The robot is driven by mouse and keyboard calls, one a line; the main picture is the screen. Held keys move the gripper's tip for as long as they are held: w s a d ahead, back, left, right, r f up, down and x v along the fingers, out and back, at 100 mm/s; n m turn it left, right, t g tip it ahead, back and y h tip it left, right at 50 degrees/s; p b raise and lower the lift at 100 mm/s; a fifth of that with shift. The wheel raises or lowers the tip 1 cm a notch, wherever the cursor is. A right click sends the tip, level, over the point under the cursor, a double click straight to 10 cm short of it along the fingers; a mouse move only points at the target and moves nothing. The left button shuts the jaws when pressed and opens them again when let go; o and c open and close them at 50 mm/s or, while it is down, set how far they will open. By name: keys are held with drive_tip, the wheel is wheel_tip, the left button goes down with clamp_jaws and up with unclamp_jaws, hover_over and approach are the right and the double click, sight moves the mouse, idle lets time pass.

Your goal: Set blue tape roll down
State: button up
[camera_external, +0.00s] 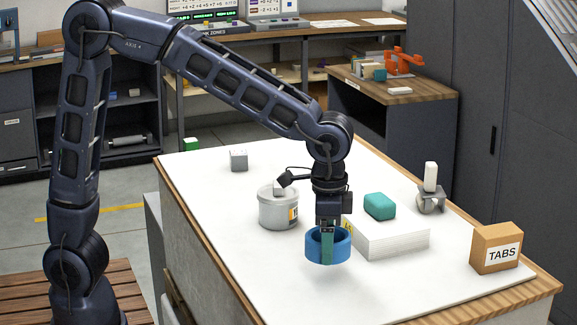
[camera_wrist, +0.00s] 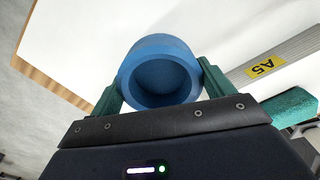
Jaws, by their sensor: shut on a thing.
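The blue tape roll (camera_external: 314,250) is a thick blue ring, held above the white table top (camera_external: 215,200) in the external view. My gripper (camera_external: 328,246) points down with its green fingers shut on the roll. In the wrist view the blue tape roll (camera_wrist: 160,48) sits between the two green fingers of my gripper (camera_wrist: 160,85), one on each side. A shadow lies on the table below and left of the roll. The exact gap to the table is hard to tell.
Right of the roll lies a white paper stack (camera_external: 395,242) with a teal block (camera_external: 380,206) on it. A grey tin (camera_external: 277,212) stands behind left. A TABS box (camera_external: 496,249), a caster (camera_external: 430,198) and a grey cube (camera_external: 239,160) are farther off. The front table area is clear.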

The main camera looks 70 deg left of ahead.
sight(326, 276)
drive_tip(key=shift+f, duration=2.5)
drive_tip(key=o, duration=0.9)
drive_tip(key=shift+f, duration=0.1)
drive_tip(key=shift+o, duration=0.2)
wheel_tip(326, 276, up, 12)
drive_tip(key=shift+r, duration=0.1)
drive_tip(key=s+a+r+n+t, duration=0.1)
drive_tip(key=s+a+r, duration=0.1)
drive_tip(key=a, duration=0.3)
drive_tip(key=s+a+r, duration=0.1)
drive_tip(key=s+a, duration=0.2)
drive_tip(key=a, duration=0.3)
drive_tip(key=s+a+f+n+t, duration=0.1)
drive_tip(key=s+a+f+n, duration=0.1)
drive_tip(key=s+a, duration=0.7)
drive_tip(key=s+a+f+n+t, duration=0.2)
drive_tip(key=s+a, duration=0.7)
drive_tip(key=s, duration=0.1)
drive_tip(key=shift+t, duration=0.3)
